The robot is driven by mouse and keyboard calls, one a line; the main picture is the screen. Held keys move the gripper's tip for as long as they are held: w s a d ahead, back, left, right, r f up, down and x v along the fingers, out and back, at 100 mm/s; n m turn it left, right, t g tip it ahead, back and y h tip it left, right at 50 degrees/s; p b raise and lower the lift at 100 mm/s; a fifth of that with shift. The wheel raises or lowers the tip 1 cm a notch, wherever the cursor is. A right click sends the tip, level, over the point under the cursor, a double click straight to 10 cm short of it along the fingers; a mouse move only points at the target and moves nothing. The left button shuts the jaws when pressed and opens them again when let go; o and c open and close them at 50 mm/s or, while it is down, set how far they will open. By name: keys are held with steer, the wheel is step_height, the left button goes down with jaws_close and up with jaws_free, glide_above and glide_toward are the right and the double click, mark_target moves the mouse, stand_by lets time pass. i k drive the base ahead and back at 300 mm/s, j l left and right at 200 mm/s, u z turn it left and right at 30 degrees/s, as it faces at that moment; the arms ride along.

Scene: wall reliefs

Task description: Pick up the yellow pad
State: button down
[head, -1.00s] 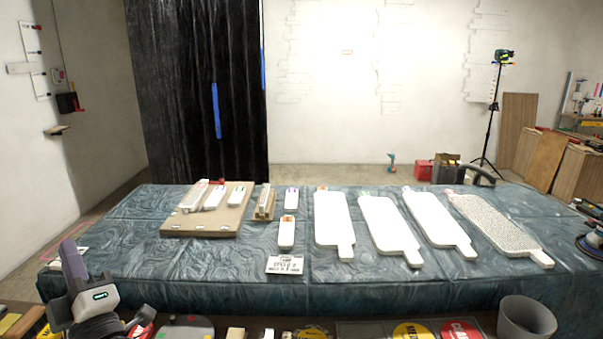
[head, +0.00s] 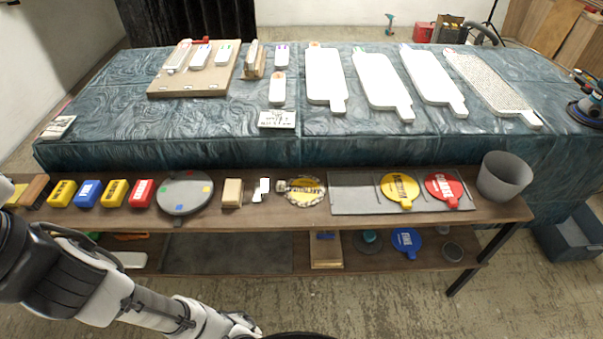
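Several yellow things lie on the upper shelf of the wooden bench, so I cannot tell for sure which one is the yellow pad. A round yellow pad with a dark label (head: 399,187) lies on a grey mat at the right. A pad with a worn yellow rim (head: 306,191) lies left of that mat. Two yellow blocks (head: 62,194) (head: 115,193) stand at the left, with a blue block (head: 88,193) between them. My arm reaches in at the lower left, in front of the bench and apart from these things. My gripper's fingers cannot be made out.
A red round pad (head: 444,188) lies right of the yellow one, beside a grey bucket (head: 504,177). A grey disc (head: 185,192) and a wooden block (head: 232,193) are mid-left. The lower shelf (head: 228,252) holds a blue pad (head: 407,241). A cloth-covered table stands behind.

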mark_target(303, 191)
steer(key=i+l+u, duration=0.3)
steer(key=i+l, duration=0.15)
steer(key=l, duration=0.2)
steer(key=i+l+u, duration=0.15)
steer(key=l, duration=0.2)
steer(key=i+l+u, duration=0.15)
steer(key=l, duration=0.25)
steer(key=i+l+u, duration=0.15)
steer(key=l, duration=0.25)
steer(key=i, duration=0.1)
